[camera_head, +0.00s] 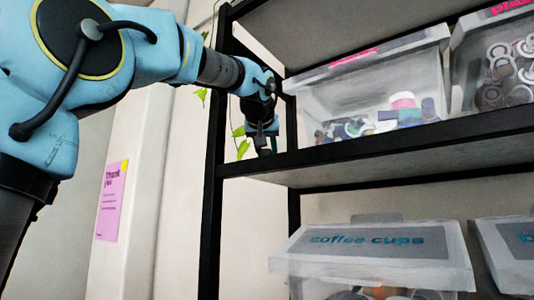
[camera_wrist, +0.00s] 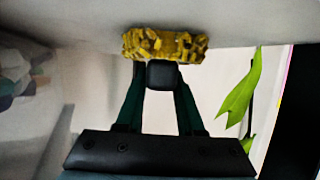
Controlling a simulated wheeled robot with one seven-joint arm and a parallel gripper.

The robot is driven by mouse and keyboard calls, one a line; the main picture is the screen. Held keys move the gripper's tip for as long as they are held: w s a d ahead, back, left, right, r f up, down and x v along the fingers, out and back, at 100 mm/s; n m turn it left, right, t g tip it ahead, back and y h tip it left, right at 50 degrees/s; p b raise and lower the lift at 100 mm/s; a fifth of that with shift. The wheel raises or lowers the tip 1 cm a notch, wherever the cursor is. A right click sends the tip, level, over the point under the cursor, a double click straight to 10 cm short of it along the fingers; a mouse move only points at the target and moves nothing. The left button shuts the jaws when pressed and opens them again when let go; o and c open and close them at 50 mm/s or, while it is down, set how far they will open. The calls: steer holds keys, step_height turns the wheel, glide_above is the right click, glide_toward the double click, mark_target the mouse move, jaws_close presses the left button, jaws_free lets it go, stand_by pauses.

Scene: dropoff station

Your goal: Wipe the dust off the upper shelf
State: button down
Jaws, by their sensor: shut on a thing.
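The upper shelf (camera_head: 400,145) is a grey board with a black front rail in a black rack. My gripper (camera_head: 263,148) points down at its left end, beside the left post. In the wrist view my gripper (camera_wrist: 162,75) is shut on a rough yellow sponge (camera_wrist: 165,45). The sponge lies against or very near a pale grey surface along the top; I cannot tell whether it touches. The sponge does not show clearly in the head view. I cannot make out any dust on the shelf; its top is mostly hidden by the rail.
A clear lidded bin (camera_head: 365,85) with mixed items stands on the upper shelf just right of my gripper. Another bin (camera_head: 495,60) stands farther right. Green leaves (camera_wrist: 240,90) hang close by on the right in the wrist view. A "coffee cups" bin (camera_head: 370,245) sits below.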

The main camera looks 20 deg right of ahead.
steer(key=shift+s+a+f+b, duration=0.1)
steer(key=shift+s+a+b, duration=0.2)
steer(key=shift+a, duration=0.25)
steer(key=shift+s+a+b, duration=0.2)
steer(key=shift+s+a, duration=0.05)
steer(key=shift+a, duration=0.3)
steer(key=shift+w+d+p, duration=0.35)
steer(key=shift+d, duration=0.35)
steer(key=shift+w+d+p, duration=0.35)
steer(key=shift+d, duration=0.3)
steer(key=shift+s+a+b, duration=0.35)
steer(key=shift+a+b, duration=0.15)
steer(key=shift+a, duration=0.2)
step_height(320, 180, up, 4)
steer(key=p, duration=0.3)
steer(key=shift+s+d, duration=0.1)
